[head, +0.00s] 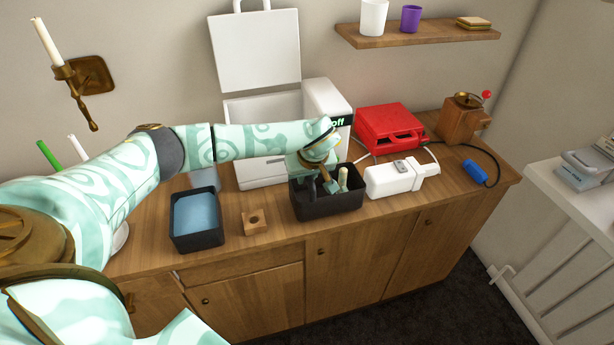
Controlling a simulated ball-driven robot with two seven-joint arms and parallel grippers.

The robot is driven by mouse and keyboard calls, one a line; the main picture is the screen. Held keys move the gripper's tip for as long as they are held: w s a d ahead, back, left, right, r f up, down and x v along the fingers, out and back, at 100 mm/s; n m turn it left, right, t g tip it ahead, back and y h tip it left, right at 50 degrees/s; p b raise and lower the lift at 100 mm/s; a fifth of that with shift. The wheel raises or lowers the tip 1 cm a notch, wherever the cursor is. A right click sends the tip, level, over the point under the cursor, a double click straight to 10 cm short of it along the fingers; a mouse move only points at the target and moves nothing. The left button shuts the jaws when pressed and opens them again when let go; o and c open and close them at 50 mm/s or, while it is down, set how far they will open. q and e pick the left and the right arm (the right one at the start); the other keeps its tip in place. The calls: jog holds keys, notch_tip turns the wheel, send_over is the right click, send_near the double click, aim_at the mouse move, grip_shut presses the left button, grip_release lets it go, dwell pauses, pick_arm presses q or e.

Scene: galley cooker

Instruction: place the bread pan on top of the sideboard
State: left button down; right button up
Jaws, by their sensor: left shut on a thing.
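A black, open-topped, box-shaped pan (327,203), which looks like the bread pan, is at the front middle of the wooden sideboard (270,232). My left gripper (325,182) reaches down into its opening from above and is shut. Its fingertips are partly hidden by the pan's walls, and it appears to hold the pan. A pale upright piece and dark parts show inside the opening. I cannot tell whether the pan's underside touches the sideboard top. My right gripper is not in view.
A white machine (257,54) with raised lid stands behind. A black tub with blue contents (197,218) and a wooden block (254,221) are left. A white device (395,179), red case (388,126), grinder (461,120) and blue cylinder (475,171) are right.

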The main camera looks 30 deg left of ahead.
pick_arm(q)
jog(key=c, duration=1.3)
grip_release()
jog(key=shift+r, duration=0.1)
jog(key=p+v, duration=0.3)
jog(key=v, duration=0.9)
